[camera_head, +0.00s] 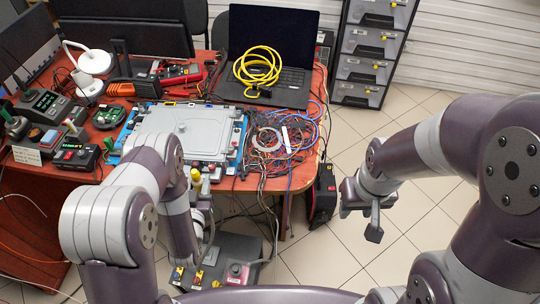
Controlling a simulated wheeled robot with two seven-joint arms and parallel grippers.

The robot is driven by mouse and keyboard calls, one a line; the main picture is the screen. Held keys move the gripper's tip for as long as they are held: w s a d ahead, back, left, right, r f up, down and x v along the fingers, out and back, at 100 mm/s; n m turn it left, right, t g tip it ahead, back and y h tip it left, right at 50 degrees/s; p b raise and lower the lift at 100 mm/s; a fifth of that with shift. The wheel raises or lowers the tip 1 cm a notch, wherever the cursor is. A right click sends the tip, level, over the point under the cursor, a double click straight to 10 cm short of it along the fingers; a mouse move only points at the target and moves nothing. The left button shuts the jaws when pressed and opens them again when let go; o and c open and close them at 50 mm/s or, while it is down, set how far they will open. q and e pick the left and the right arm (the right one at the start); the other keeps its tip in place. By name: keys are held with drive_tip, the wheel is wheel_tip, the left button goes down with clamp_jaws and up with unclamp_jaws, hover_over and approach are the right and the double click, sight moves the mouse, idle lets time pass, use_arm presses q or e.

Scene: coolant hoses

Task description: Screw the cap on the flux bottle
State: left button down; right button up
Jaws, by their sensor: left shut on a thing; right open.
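I cannot make out the flux bottle or its cap for certain. My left gripper (199,187) is at the table's front edge, below the grey case, partly hidden by my own arm. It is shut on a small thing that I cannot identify. A small yellow piece (196,175) shows at that spot; whether it is part of the held thing is unclear. My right gripper (362,217) is open and empty, over the tiled floor right of the table, well apart from the left one.
The red-brown table (112,183) carries a grey case (190,130), tangled wires (285,140), a laptop (285,60) with a yellow cable coil (257,68), and a red multimeter (182,73). A dark box (235,262) stands below. A drawer cabinet (370,50) stands behind; floor at right is clear.

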use_arm(q)
drive_tip(key=shift+s+r, duration=0.1)
drive_tip(key=shift+s, duration=0.2)
use_arm(e)
drive_tip(key=shift+o, duration=0.9)
drive_tip(key=shift+s+r, duration=0.1)
drive_tip(key=shift+s, duration=0.25)
drive_tip(key=shift+o, duration=0.2)
drive_tip(key=f+b, duration=0.2)
drive_tip(key=f, duration=0.1)
drive_tip(key=shift+w+b, duration=0.3)
drive_tip(key=shift+w, duration=0.1)
use_arm(q)
drive_tip(key=w+d+m+h+b, duration=0.1)
drive_tip(key=w+d+b, duration=0.2)
drive_tip(key=w+d, duration=0.7)
drive_tip(key=s+d+r+h+b, duration=0.1)
drive_tip(key=d+r+b, duration=0.1)
drive_tip(key=d, duration=0.7)
drive_tip(key=s+d+r+m+h+b, duration=0.1)
drive_tip(key=d+r, duration=0.1)
drive_tip(key=d, duration=0.7)
drive_tip(key=shift+s+d+r+b, duration=0.25)
drive_tip(key=shift+s+d+b, duration=0.1)
drive_tip(key=shift+d+b, duration=0.05)
use_arm(e)
wheel_tip(320, 180, down, 7)
drive_tip(key=shift+r, duration=0.15)
drive_tip(key=shift+s, duration=0.1)
